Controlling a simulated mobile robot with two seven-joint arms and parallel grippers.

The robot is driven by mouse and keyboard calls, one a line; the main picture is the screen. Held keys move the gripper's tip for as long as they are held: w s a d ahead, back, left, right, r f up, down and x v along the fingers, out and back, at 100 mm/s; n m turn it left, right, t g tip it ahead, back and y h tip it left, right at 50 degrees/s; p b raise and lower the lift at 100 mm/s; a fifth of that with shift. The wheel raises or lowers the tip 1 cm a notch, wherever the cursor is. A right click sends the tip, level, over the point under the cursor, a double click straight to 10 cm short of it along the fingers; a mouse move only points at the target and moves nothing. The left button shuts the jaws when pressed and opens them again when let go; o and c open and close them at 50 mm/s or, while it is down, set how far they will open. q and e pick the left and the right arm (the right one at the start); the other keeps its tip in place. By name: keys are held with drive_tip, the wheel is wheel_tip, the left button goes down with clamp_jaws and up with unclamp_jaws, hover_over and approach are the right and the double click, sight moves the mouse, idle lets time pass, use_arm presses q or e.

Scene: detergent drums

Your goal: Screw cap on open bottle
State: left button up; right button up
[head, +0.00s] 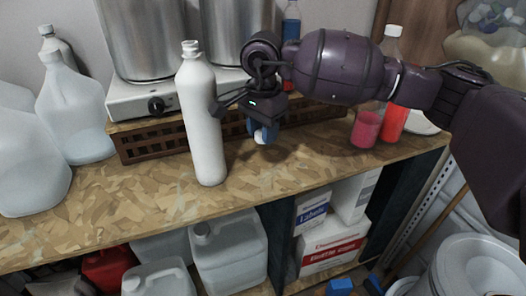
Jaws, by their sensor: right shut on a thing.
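A tall white bottle (203,125) stands upright on the wooden worktop, left of the middle. Its neck (191,47) is at the top, and no separate cap shows clearly on it. My right gripper (217,106) reaches in from the right and is shut on the bottle's upper body, below the shoulder. A small white and blue item (262,132) shows just below the right gripper's wrist; I cannot tell whether it is the cap. My left gripper is not in view.
Large metal pots (145,38) stand on a white stove (140,101) behind the bottle. Translucent jugs (75,115) crowd the left. The worktop (130,195) is clear in front.

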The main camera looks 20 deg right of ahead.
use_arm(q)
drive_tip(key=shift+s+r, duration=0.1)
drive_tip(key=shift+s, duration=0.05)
use_arm(e)
wheel_tip(320, 180, up, 10)
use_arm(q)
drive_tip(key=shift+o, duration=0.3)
